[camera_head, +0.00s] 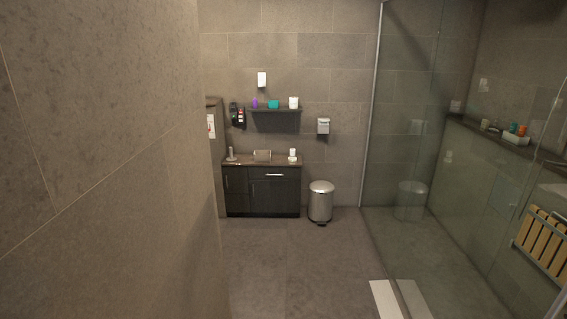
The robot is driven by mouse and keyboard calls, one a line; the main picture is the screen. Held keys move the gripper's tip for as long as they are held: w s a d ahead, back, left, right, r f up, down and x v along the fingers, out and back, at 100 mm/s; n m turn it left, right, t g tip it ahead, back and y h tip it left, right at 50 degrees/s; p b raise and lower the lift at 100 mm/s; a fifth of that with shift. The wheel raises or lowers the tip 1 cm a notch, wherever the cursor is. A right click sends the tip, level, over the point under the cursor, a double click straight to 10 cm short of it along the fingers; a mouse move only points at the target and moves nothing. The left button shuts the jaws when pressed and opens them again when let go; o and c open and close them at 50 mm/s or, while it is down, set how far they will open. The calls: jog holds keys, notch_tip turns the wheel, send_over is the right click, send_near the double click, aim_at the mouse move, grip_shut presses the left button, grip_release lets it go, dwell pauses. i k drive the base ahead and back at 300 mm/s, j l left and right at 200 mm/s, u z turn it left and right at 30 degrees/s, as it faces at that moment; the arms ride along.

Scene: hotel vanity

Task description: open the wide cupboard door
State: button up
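A dark vanity cabinet (262,190) stands against the far wall, low and left of centre. Its wide cupboard door (274,198) is on the right side, under a drawer front (267,173) with a pale horizontal handle. The wide door looks shut. A narrower door (236,193) sits to its left and also looks shut. The wide door's own handle is too small to make out. My gripper and arm are not in view.
A tiled wall (110,160) stands close on the left. A steel pedal bin (320,201) is right of the cabinet. A glass shower screen (420,150) borders the right side. The grey floor (285,260) between is clear.

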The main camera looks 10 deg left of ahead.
aim_at(266, 196)
jog(key=i+j+u, duration=0.1)
jog(key=i+u, duration=0.4)
jog(key=i, duration=2.6)
jog(key=i+z, duration=0.15)
jog(key=i, duration=0.85)
jog(key=i+j+z, duration=0.3)
jog(key=i, duration=0.2)
jog(key=i+j+z, duration=0.15)
jog(key=i+z, duration=0.2)
jog(key=i, duration=0.15)
